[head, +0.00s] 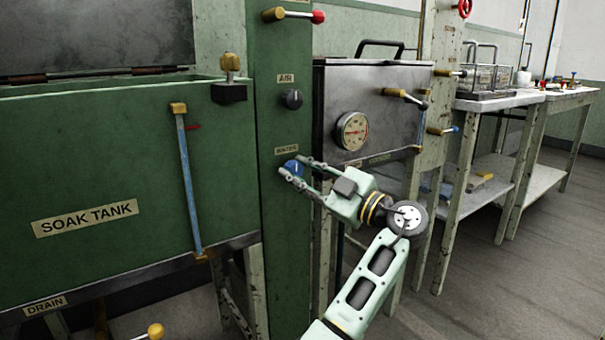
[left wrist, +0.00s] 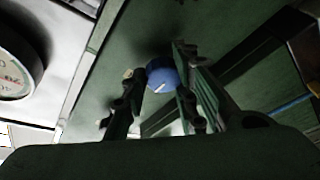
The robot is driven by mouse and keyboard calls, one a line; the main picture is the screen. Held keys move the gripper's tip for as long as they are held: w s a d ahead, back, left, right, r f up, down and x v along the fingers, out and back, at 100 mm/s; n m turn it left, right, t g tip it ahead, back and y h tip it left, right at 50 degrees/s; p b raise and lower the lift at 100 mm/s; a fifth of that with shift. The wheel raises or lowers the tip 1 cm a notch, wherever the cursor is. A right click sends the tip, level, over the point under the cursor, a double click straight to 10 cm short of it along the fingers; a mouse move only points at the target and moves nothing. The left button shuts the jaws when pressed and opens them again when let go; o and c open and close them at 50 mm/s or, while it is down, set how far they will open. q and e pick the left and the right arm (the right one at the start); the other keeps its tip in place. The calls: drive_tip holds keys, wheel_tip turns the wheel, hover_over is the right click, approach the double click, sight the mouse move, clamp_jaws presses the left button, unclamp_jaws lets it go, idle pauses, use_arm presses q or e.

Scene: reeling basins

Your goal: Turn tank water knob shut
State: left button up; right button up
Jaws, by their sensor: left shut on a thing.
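The blue water knob (head: 292,168) sits on the green post (head: 283,225), under a label reading WATER (head: 286,150). My left gripper (head: 299,169) reaches it from the right, with its fingers on either side of the knob and shut on it. In the left wrist view the blue knob (left wrist: 162,76) shows between the two fingertips (left wrist: 155,86), with a pale pointer mark on its face. The green soak tank (head: 150,225) stands left of the post. My right gripper is not in view.
A black air knob (head: 292,99) is above the water knob, and a red-tipped lever (head: 300,15) is higher on the post. A steel box with a round gauge (head: 352,131) stands just right of the post. Tables (head: 500,100) stand farther right.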

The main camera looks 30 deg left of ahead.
use_arm(q)
drive_tip(key=shift+w+r, duration=0.15)
drive_tip(key=shift+r, duration=0.3)
drive_tip(key=o, duration=0.9)
drive_tip(key=shift+o, duration=0.4)
drive_tip(key=shift+f, duration=0.2)
drive_tip(key=s+d+f, duration=0.1)
drive_tip(key=d+f, duration=0.1)
drive_tip(key=d, duration=0.9)
drive_tip(key=shift+s+d+f, duration=0.15)
drive_tip(key=shift+d, duration=0.25)
